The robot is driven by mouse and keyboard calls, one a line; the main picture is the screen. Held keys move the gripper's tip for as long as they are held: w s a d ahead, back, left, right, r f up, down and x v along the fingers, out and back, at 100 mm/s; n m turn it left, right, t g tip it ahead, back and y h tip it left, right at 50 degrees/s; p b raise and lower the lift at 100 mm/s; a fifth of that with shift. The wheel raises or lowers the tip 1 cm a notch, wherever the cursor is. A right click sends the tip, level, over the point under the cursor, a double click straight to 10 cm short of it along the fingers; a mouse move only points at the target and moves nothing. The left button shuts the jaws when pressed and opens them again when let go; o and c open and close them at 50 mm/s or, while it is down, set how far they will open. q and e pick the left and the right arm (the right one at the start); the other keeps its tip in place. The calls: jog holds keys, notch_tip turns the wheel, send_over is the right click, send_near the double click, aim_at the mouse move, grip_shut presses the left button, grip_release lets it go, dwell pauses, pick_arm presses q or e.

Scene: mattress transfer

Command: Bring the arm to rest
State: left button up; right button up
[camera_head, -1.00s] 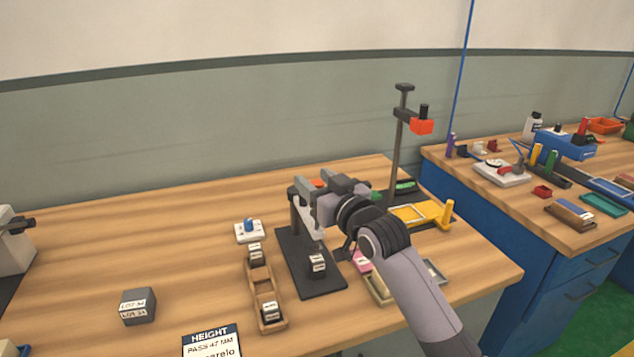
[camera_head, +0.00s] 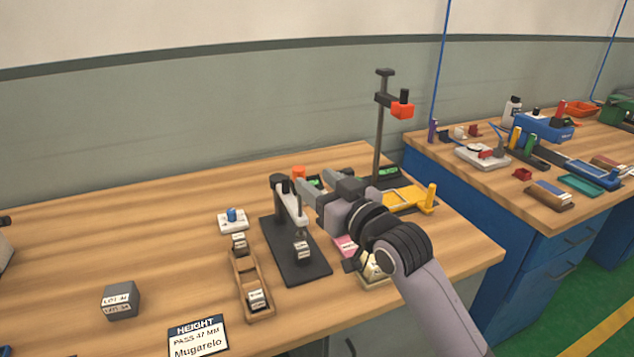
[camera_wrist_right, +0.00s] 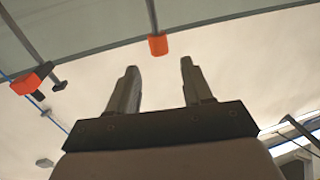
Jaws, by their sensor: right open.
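My right arm comes in from the lower right of the head view. Its gripper (camera_head: 308,194) is above the bench, close to the small press stand (camera_head: 287,200) on its dark base. The jaws are open with nothing between them. In the right wrist view the two fingers (camera_wrist_right: 157,88) stand apart against the pale wall and ceiling. My left gripper does not show.
The wooden bench (camera_head: 110,240) carries a wooden tray (camera_head: 243,268) with small labelled blocks, a grey block (camera_head: 120,300), a height sign (camera_head: 197,337) and a yellow fixture (camera_head: 405,198). A tall post with a red head (camera_head: 402,108) rises behind the arm. The left of the bench is mostly clear.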

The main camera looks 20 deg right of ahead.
jog(key=shift+f, duration=0.15)
jog(key=s+f+g+h, duration=0.2)
jog(key=s+f+g, duration=0.4)
jog(key=s+f, duration=0.75)
jog(key=s+d+f+g+h, duration=0.15)
jog(key=s+f+g, duration=0.35)
jog(key=s, duration=0.5)
jog(key=s+d+f+g, duration=0.25)
jog(key=s+f, duration=0.35)
jog(key=s, duration=0.3)
jog(key=w+a+f+t+y, duration=0.1)
jog(key=w+a+f+t, duration=0.2)
jog(key=w+f+t, duration=0.3)
notch_tip(320, 180, down, 3)
jog(key=shift+a+f+y, duration=0.1)
jog(key=shift+a+y, duration=0.2)
jog(key=shift+y, duration=0.05)
